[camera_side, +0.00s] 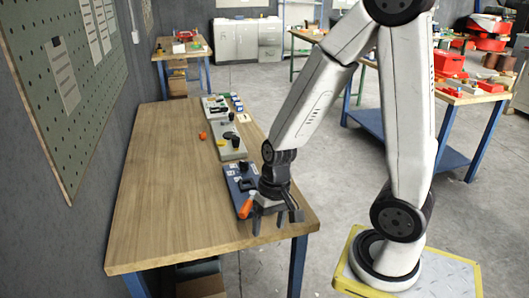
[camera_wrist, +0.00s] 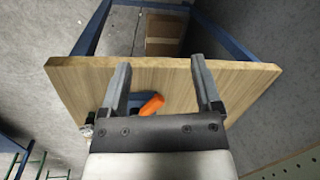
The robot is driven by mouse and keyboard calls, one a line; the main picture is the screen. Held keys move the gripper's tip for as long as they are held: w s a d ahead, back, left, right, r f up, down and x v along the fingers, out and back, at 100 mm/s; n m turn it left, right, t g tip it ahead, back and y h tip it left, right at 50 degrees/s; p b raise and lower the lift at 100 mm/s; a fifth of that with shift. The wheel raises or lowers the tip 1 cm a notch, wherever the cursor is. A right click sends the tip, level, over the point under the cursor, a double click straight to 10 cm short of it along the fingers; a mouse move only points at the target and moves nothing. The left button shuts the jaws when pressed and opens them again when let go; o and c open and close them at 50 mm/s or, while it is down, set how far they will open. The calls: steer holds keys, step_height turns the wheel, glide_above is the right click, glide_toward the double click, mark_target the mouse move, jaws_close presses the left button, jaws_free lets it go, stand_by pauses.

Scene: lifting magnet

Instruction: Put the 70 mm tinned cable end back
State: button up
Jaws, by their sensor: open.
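My gripper (camera_side: 276,221) is open and empty above the near right corner of the wooden table, close to a blue board. An orange handle (camera_side: 246,208) shows at the blue board's (camera_side: 232,182) near edge, just left of my gripper; an orange piece also shows near the finger bases in the wrist view (camera_wrist: 151,106). I cannot pick out the tinned cable end; my gripper hides part of the blue board.
A grey board (camera_side: 229,150) with a black knob stands farther back, with a small yellow piece (camera_side: 220,142) and a red-orange piece (camera_side: 202,135) nearby. Another pale board (camera_side: 214,107) lies behind. The left half of the wooden table (camera_side: 160,190) is clear. A pegboard wall flanks it.

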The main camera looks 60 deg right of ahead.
steer(key=shift+w+a+r+n+t+h, duration=0.1)
steer(key=shift+w+r+n+t+h, duration=0.4)
steer(key=shift+n, duration=0.45)
steer(key=shift+w+a+r+n+t+h, duration=0.1)
steer(key=shift+w+r+n+t+h, duration=0.2)
steer(key=shift+w+r+n, duration=0.5)
steer(key=shift+w+a+r+n+t+h, duration=0.1)
steer(key=shift+w+r+n+t+h, duration=0.25)
steer(key=shift+n, duration=0.8)
